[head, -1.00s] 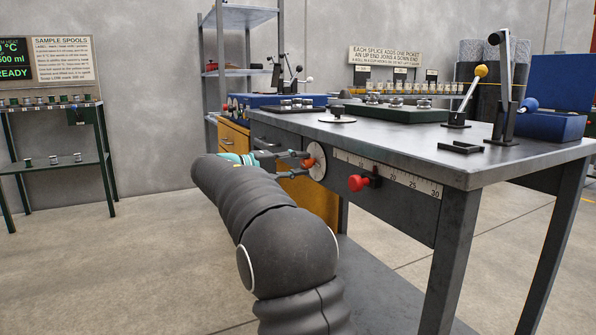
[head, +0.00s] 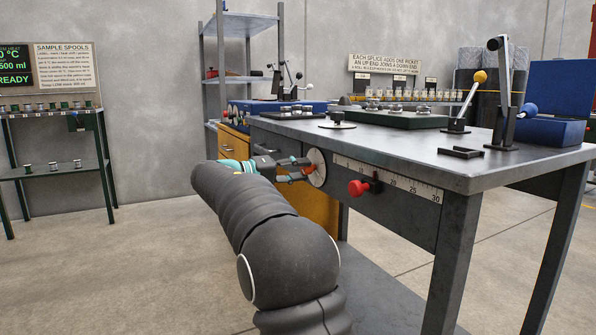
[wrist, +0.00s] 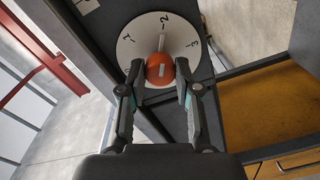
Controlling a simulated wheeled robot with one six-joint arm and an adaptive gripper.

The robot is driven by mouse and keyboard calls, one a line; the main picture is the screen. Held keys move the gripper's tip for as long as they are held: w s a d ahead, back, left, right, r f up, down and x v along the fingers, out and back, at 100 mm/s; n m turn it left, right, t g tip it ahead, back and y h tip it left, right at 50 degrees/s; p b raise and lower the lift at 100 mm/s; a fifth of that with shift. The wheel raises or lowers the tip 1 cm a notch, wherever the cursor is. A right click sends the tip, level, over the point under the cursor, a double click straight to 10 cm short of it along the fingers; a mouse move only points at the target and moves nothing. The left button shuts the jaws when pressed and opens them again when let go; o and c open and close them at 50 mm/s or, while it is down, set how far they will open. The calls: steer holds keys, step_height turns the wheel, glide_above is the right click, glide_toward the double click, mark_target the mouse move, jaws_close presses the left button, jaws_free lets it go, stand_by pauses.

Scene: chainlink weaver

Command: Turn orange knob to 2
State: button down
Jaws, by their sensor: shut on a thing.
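The orange knob (wrist: 160,68) sits at the centre of a white dial (wrist: 130,46) marked 1, 2 and 3 in the wrist view. A pale pointer line on it points up the picture, roughly at the 2. My gripper (wrist: 160,76) has one finger on each side of the knob and is shut on it. In the head view the dial (head: 317,168) is on the front of the grey workbench (head: 400,160). My gripper (head: 302,170) reaches it from the left. There the fingers hide most of the knob.
A red knob (head: 356,188) sticks out of the bench front right of the dial, below a numbered scale (head: 400,183). A lever with a yellow ball (head: 480,77) stands on top.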

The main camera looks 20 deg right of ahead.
steer(key=c, duration=0.8)
jaws_free()
steer(key=shift+a, duration=0.1)
steer(key=a, duration=1.1)
steer(key=shift+s+a+r, duration=0.15)
steer(key=shift+s+a, duration=0.2)
steer(key=shift+a, duration=0.05)
